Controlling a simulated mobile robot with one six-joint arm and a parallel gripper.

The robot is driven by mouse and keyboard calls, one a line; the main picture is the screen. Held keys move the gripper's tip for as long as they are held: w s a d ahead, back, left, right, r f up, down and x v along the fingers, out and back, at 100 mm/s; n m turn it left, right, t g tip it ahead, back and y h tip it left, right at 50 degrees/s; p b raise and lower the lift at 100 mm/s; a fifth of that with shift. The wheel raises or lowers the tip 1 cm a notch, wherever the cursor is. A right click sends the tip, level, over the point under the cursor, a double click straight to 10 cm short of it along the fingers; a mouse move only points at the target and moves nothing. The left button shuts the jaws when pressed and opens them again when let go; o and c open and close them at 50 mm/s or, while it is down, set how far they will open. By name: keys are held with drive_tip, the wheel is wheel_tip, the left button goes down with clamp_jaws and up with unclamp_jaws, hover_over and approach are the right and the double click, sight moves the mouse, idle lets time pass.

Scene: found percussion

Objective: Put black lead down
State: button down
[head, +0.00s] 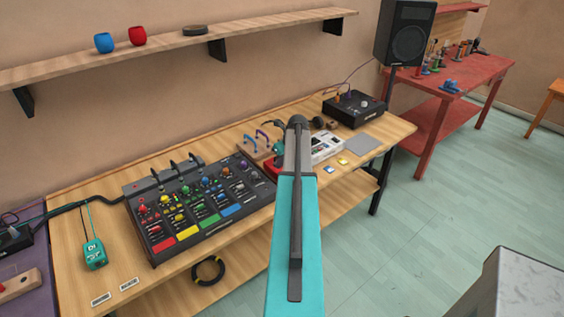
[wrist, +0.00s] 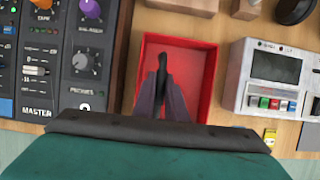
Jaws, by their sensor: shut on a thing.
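My gripper (wrist: 162,84) is shut on the black lead (wrist: 162,62), a short black piece that sticks out past the fingertips in the wrist view. The gripper and lead are over a red tray (wrist: 207,85), with its bare red floor showing around them. I cannot tell whether the lead touches the floor of the tray. In the head view my teal arm hides the gripper and the lead. Only a bit of the red tray (head: 271,163) shows to the left of the arm.
A mixer (head: 200,203) stands close left of the tray. A pale device with a screen (wrist: 272,75) stands close right. Wooden blocks (wrist: 184,5) lie beyond it. A DI box (head: 95,253) is at the bench's left, a black unit (head: 352,108) at its far end.

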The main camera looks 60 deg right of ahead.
drive_tip(key=shift+f, duration=0.3)
drive_tip(key=shift+f, duration=0.1)
drive_tip(key=c, duration=1.8)
unclamp_jaws()
drive_tip(key=shift+b+v, duration=1.45)
drive_tip(key=shift+v, duration=4.65)
